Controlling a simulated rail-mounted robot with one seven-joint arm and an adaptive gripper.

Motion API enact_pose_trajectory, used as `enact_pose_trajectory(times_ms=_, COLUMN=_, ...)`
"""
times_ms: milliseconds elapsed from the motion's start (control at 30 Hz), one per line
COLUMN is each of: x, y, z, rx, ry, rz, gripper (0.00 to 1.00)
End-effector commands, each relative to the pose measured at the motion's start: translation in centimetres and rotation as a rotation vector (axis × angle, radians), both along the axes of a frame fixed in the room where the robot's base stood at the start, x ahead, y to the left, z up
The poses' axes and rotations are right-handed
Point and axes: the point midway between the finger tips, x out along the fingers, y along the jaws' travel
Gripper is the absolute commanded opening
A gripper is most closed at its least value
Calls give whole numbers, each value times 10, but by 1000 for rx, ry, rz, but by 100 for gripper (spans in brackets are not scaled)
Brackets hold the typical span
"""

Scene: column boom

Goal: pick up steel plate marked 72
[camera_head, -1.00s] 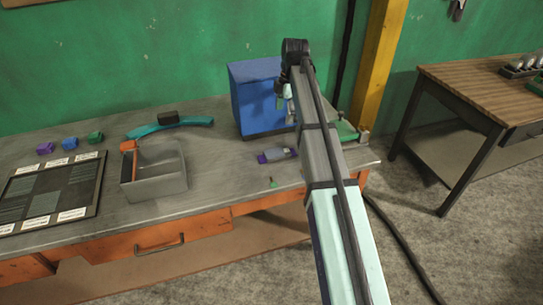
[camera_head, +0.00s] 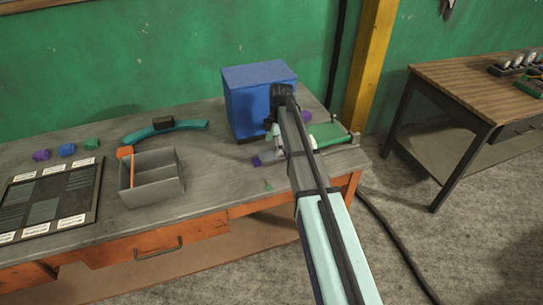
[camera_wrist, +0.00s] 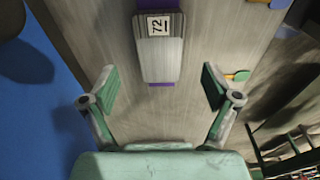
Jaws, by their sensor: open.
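The steel plate marked 72 (camera_wrist: 160,55) is a grey block with a white "72" label and purple showing at its ends. It lies on the grey bench top, centred ahead between my fingers in the wrist view. In the head view only part of it, with a purple end (camera_head: 257,161), shows beside my arm. My gripper (camera_wrist: 160,80) is open and empty, its two green-padded fingers apart on either side of the plate's line. The plate's near end reaches about level with the fingertips in the picture; the height gap is unclear.
A blue box (camera_head: 258,100) stands close behind my gripper. A grey divided bin (camera_head: 152,190), a teal curved piece (camera_head: 190,125) and a dark rack panel (camera_head: 50,203) are to the left. A small green-tipped item (camera_head: 267,185) lies near the front edge.

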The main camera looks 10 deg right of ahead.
Motion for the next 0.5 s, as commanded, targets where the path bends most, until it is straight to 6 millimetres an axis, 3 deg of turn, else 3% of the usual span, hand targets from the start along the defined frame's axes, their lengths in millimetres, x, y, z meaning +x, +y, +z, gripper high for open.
enact_pose_trajectory(times_ms=300, x=-1, y=5, z=-33, rx=0, ry=2, rz=0, gripper=88)
enact_pose_trajectory(times_ms=500, x=-1, y=5, z=-39, rx=0, ry=1, rz=0, gripper=88)
